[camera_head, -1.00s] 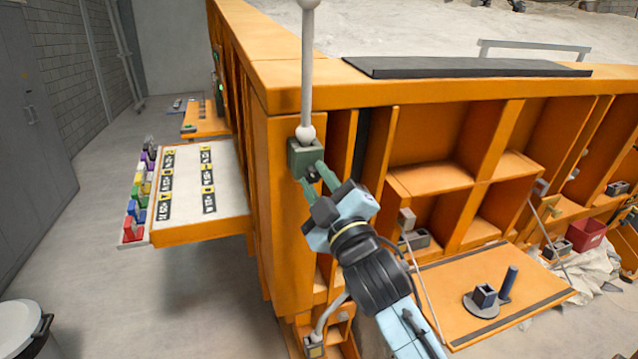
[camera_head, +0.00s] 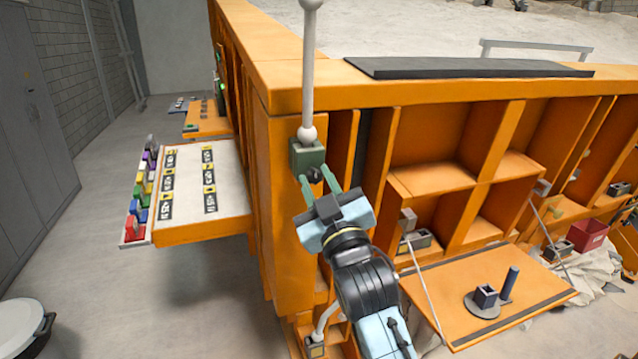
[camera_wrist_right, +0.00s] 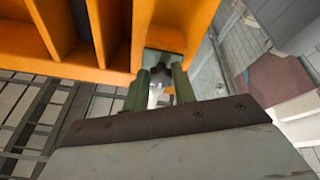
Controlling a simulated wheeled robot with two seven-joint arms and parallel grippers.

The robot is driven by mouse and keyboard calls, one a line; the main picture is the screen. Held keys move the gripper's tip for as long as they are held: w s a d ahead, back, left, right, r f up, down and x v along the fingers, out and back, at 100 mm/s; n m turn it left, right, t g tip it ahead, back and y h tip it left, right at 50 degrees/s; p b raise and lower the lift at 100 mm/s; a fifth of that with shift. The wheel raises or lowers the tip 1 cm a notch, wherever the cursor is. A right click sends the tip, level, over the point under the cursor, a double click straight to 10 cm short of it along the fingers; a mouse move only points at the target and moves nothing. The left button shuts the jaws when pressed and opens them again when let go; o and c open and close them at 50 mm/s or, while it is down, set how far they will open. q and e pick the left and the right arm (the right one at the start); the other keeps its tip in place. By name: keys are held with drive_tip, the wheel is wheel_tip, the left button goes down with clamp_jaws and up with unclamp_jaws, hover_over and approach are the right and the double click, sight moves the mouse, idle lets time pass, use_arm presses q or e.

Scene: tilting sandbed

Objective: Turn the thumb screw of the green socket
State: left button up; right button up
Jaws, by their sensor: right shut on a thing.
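The green socket (camera_head: 301,157) is a small block on the orange corner post of the sandbed. A white rod with ball ends (camera_head: 307,85) stands upright in it. The dark thumb screw (camera_head: 315,174) is on the socket's front, partly hidden by my fingers. My right gripper (camera_head: 317,181) reaches up from below, its two green fingers on either side of the screw and shut on it. In the right wrist view the screw (camera_wrist_right: 158,74) shows dark between the fingertips, in front of the socket (camera_wrist_right: 163,57). My left gripper is not in view.
A white-topped shelf (camera_head: 230,187) with labels and coloured blocks juts out at left. An orange fold-down board (camera_head: 450,310) with a dark peg and block is at lower right. A white bin (camera_head: 18,325) stands at lower left. Orange ribs flank my right arm.

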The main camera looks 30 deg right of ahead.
drive_tip(key=o, duration=0.9)
drive_tip(key=shift+a, duration=0.1)
drive_tip(key=p+v, duration=0.1)
drive_tip(key=v, duration=1.2)
drive_tip(key=shift+s, duration=0.15)
